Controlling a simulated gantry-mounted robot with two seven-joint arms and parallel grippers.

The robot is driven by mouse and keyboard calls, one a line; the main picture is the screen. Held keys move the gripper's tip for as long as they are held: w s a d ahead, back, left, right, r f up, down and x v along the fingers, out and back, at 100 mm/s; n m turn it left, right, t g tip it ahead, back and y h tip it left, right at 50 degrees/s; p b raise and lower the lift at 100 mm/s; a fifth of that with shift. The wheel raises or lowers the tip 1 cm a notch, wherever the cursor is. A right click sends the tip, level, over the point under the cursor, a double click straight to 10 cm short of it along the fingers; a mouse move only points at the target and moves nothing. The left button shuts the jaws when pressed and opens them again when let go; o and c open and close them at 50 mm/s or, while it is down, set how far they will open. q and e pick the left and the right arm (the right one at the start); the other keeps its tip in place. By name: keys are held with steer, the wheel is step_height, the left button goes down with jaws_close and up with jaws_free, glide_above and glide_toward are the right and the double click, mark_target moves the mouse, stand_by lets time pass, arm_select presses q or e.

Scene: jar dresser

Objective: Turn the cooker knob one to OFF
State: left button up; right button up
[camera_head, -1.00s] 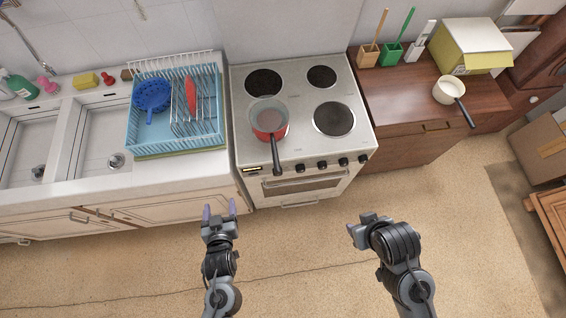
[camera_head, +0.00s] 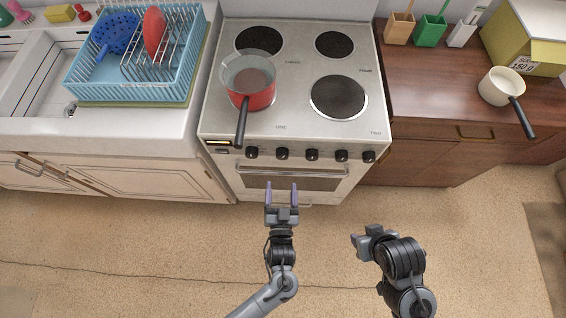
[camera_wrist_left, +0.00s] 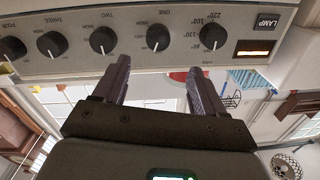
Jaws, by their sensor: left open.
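Knob one (camera_head: 283,153) is a black round knob on the cooker's front panel, second from the left in the head view. In the wrist view, which is upside down, knob one (camera_wrist_left: 158,38) has the label ONE beside it. A white mark shows on it, but its exact setting is too small to read. My left gripper (camera_head: 281,187) is open and empty, in front of the oven door and below knob one, apart from it. In the wrist view its fingers (camera_wrist_left: 158,75) point toward the panel. My right gripper (camera_head: 364,241) is over the floor; its jaws are unclear.
A red pot (camera_head: 252,97) stands on the front left burner, its black handle (camera_head: 241,130) reaching over the panel edge. Other knobs (camera_head: 312,154) flank knob one. The oven handle (camera_head: 292,171) runs below. The floor (camera_head: 180,245) in front is clear.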

mark_target(282, 158)
arm_select(q)
steer(key=w, duration=0.3)
steer(key=w+b, duration=0.1)
steer(key=w, duration=0.6)
steer(key=shift+d+b, duration=0.3)
steer(key=shift+d, duration=0.1)
steer(key=shift+w, duration=0.45)
steer(key=shift+c, duration=0.3)
steer(key=c, duration=1)
steer(key=n, duration=0.2)
steer(key=shift+a+f+n+b, duration=0.1)
steer(key=shift+n+b, duration=0.2)
steer(key=shift+b, duration=0.05)
steer(key=shift+n, duration=1.1)
steer(key=o, duration=1.1)
steer(key=shift+c, duration=0.2)
